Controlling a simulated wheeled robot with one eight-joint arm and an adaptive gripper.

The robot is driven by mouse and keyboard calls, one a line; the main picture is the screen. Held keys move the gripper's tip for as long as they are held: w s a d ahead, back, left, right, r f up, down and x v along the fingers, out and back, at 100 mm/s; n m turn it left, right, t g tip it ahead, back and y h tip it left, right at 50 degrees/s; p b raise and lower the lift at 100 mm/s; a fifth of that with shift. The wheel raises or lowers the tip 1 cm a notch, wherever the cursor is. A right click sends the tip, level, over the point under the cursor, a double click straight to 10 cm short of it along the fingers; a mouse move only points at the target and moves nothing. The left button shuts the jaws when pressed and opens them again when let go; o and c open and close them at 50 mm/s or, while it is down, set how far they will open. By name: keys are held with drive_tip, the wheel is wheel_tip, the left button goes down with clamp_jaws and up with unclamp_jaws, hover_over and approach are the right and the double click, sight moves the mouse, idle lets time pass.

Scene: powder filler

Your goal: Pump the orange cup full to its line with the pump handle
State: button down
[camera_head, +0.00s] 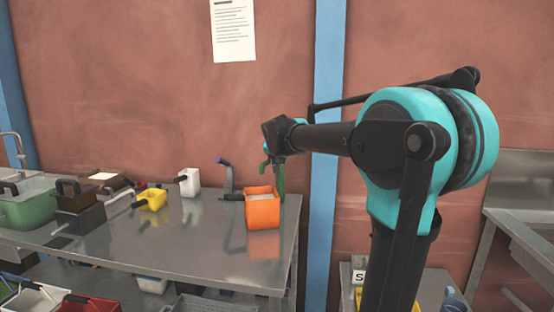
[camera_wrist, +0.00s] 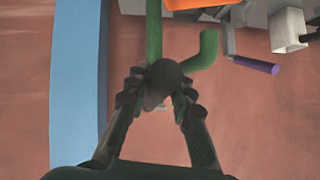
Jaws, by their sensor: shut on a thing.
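The orange cup (camera_head: 262,212) stands upright on the steel table, with pale contents (camera_head: 260,197) showing inside near its top. Whether they reach its line cannot be told. The green pump (camera_head: 279,177) stands just behind and right of the cup; its pipe (camera_wrist: 153,35) and curved spout (camera_wrist: 209,48) show in the wrist view. My gripper (camera_wrist: 160,92) is shut on the dark rounded pump handle (camera_wrist: 168,75), with a finger on each side. Part of the cup (camera_wrist: 195,4) shows at the top edge of the wrist view. My wrist partly hides the pump's top in the head view.
A purple-handled device (camera_head: 225,166) stands left of the cup, with a white container (camera_head: 189,182) and a yellow one (camera_head: 152,199) farther left. Dark boxes (camera_head: 79,205) and a green bin (camera_head: 25,206) fill the table's left end. The table front (camera_head: 185,250) is clear.

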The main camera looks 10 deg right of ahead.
drive_tip(key=c, duration=1.3)
unclamp_jaws()
drive_tip(key=v, duration=1.2)
drive_tip(key=shift+f, duration=0.1)
